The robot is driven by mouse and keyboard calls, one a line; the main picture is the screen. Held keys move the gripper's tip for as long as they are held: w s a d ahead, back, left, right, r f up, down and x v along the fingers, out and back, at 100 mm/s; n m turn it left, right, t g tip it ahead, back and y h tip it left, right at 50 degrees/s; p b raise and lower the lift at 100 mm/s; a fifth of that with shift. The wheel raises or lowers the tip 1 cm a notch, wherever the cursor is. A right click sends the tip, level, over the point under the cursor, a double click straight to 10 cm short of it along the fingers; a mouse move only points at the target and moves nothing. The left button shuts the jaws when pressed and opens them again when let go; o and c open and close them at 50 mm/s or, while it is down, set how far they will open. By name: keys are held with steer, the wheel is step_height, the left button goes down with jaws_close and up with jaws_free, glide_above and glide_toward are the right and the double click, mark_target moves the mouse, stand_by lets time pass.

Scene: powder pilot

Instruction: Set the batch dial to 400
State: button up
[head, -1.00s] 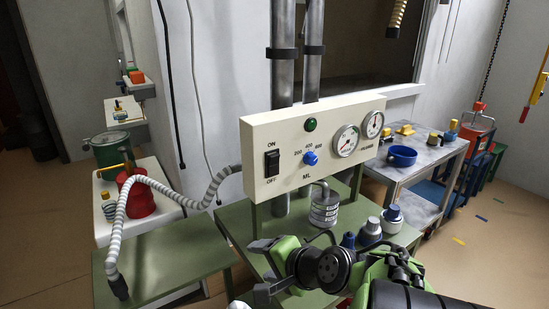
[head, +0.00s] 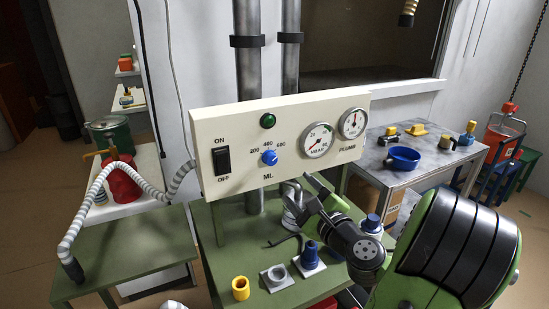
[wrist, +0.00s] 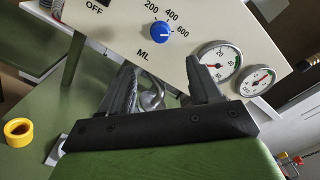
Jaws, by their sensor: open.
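The batch dial (head: 269,157) is a small blue knob on a cream control panel (head: 345,113), below the marks 200, 400 and 600. In the wrist view the dial (wrist: 161,31) is at the top middle; I cannot tell surely which mark it points to. My gripper (head: 300,197) is in front of the panel's lower edge, below and right of the dial. In the wrist view the fingers of my gripper (wrist: 160,68) are spread, with the dial beyond and above their tips. Nothing is held between them.
The panel also bears an on/off switch (head: 221,160), a green lamp (head: 267,121) and two gauges (head: 317,141). Below, the green table carries a yellow ring (head: 240,288) and a blue-topped part (head: 310,256). A pale hose (head: 88,197) is at left.

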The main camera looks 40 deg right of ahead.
mark_target(273, 162)
steer(key=p+x, duration=0.5)
steer(key=x, duration=0.9)
steer(key=shift+s, duration=0.1)
steer(key=shift+c, duration=0.4)
steer(key=c, duration=0.9)
